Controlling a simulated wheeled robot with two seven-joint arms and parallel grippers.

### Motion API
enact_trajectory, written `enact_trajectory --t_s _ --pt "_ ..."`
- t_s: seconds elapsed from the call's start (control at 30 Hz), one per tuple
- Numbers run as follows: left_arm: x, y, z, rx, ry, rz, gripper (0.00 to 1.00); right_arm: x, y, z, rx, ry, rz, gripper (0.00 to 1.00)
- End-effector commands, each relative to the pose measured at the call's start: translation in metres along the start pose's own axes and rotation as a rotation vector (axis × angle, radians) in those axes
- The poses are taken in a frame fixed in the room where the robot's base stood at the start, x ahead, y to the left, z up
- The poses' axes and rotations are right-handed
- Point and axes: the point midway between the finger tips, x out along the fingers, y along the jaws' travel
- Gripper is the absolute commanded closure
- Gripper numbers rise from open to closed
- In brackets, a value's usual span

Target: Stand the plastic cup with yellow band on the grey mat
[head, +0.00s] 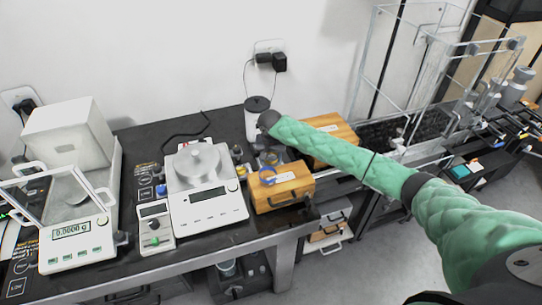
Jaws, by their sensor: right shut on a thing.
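My right arm comes in from the right, and its dark gripper (268,158) is shut above the dark table beside the wooden box. A small clear thing seems to be between its fingers, but it is too small and covered to tell what it is. I cannot make out a yellow band on any cup. I cannot pick out the grey mat. My left gripper is not in view.
A white balance (207,208) stands left of the wooden box (283,190). A balance with an open glass shield (75,235) stands at the far left. Another wooden box (335,128) lies behind my arm.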

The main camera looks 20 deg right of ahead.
Motion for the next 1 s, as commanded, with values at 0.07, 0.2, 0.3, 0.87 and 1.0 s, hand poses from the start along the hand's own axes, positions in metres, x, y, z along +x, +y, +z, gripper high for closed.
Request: enact_trajectory --t_s 0.07,0.2,0.3,0.87,1.0 --pt "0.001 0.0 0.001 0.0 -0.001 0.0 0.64 0.0 0.0 0.0 0.0 0.0 0.0 0.41" --pt "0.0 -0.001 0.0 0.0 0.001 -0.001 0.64 0.0 0.0 0.0 0.0 0.0 0.0 0.31" --pt "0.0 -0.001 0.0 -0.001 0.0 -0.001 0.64 0.0 0.0 0.0 0.0 0.0 0.0 0.31" --pt "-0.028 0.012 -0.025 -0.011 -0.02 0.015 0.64 -0.062 -0.001 0.0 -0.001 0.003 -0.003 0.31" --pt "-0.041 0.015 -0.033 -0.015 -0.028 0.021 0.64 -0.088 -0.001 0.0 -0.001 0.001 -0.003 0.31"
